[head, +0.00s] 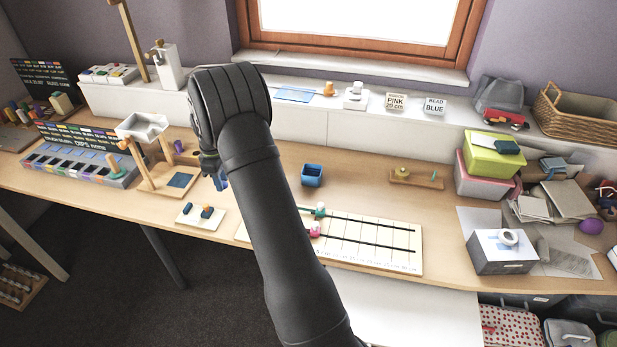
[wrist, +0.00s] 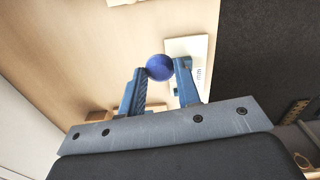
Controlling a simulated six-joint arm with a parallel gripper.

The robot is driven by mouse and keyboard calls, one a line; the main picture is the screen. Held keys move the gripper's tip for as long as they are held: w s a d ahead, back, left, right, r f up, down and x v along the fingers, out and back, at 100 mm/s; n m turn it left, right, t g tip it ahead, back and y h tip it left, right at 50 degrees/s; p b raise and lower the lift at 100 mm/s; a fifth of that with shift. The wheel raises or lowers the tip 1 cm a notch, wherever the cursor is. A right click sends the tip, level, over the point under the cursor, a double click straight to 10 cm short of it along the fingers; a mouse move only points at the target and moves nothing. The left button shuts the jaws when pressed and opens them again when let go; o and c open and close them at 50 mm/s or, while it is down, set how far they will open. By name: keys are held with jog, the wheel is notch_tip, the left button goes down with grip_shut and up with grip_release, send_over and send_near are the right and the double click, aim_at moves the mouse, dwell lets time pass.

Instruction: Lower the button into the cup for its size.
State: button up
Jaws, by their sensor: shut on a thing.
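My gripper (wrist: 160,71) is shut on a round blue ball (wrist: 159,67), which looks more like a bead than a flat button. The ball sits between the two blue fingertips, above the table. In the head view my gripper (head: 220,181) hangs behind my arm, over the table left of centre, and the ball cannot be made out clearly. A small blue open-topped cup (head: 311,176) stands on the table to the right of my gripper. I see no size mark on it. A pale plate (wrist: 187,48) with dark markings lies beyond the fingertips in the wrist view.
A white card with two knobs (head: 200,216) lies below my gripper. A wooden stand (head: 166,181) and a compartment tray (head: 82,164) are to the left. A striped board (head: 364,242) lies at the front edge.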

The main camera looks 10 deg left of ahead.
dwell(0.6)
jog(key=w+d+r, duration=0.3)
jog(key=w+d, duration=0.8)
jog(key=d, duration=0.1)
send_near(312, 170)
jog(key=s, duration=0.2)
jog(key=s+r, duration=0.1)
jog(key=shift+s+d, duration=0.1)
jog(key=shift+d, duration=0.2)
jog(key=shift+f, duration=0.1)
jog(key=shift+f, duration=2.2)
jog(key=shift+f, duration=1.7)
jog(key=o, duration=1.1)
